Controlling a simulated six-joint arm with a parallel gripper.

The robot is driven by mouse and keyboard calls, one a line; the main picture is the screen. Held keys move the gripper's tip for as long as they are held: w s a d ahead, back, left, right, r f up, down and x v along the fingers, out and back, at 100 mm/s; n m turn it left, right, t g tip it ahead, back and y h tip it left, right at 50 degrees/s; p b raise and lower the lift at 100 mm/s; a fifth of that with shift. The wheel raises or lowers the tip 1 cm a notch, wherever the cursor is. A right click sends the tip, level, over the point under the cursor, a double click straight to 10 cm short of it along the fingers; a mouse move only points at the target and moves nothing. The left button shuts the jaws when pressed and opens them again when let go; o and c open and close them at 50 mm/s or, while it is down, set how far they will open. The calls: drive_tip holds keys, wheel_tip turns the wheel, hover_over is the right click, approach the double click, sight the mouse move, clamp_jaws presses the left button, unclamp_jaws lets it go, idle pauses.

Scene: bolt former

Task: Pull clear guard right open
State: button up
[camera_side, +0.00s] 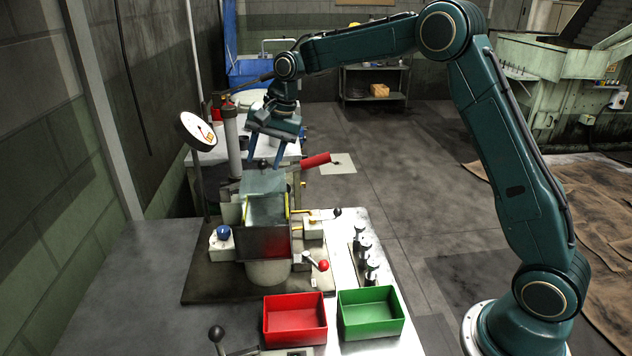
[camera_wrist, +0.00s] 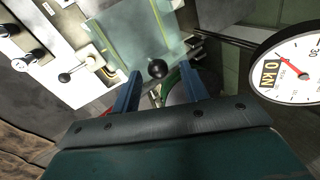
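The clear guard (camera_side: 266,208) is a see-through, pale blue-green panel with yellow edges on the machine in the middle of the bench. It shows in the wrist view (camera_wrist: 140,28) at the top. My gripper (camera_side: 265,164) is above the guard's far top edge, pointing down. In the wrist view its two blue fingers (camera_wrist: 160,73) are spread apart. A black ball knob (camera_wrist: 157,69) by the guard's edge appears between the fingertips, with gaps on both sides. Whether the fingers reach down to the knob's height is unclear.
A red-handled lever (camera_side: 316,161) sticks out right of the guard. A round dial gauge (camera_side: 197,131) stands at left, reading near 0 kN in the wrist view (camera_wrist: 292,68). A red bin (camera_side: 294,338) and a green bin (camera_side: 371,332) sit in front.

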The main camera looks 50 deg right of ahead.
drive_tip(key=shift+r, duration=0.1)
drive_tip(key=v, duration=1.3)
drive_tip(key=shift+r, duration=0.25)
drive_tip(key=shift+s+d, duration=0.1)
drive_tip(key=shift+s, duration=0.1)
drive_tip(key=s+a+r+n+t, duration=0.1)
drive_tip(key=s+a+r+n, duration=0.15)
drive_tip(key=s, duration=0.65)
drive_tip(key=s+a+r+n, duration=0.1)
drive_tip(key=s+a+n, duration=0.2)
drive_tip(key=s, duration=0.6)
drive_tip(key=s+d+f+n+h, duration=0.1)
drive_tip(key=s+f+n, duration=0.1)
drive_tip(key=s+f, duration=0.3)
drive_tip(key=s+d+f+n+t+h, duration=0.1)
drive_tip(key=s+f+n, duration=0.2)
drive_tip(key=s, duration=0.9)
wheel_tip(320, 180, down, 2)
drive_tip(key=shift+d+f+t, duration=0.1)
drive_tip(key=shift+d+t, duration=0.2)
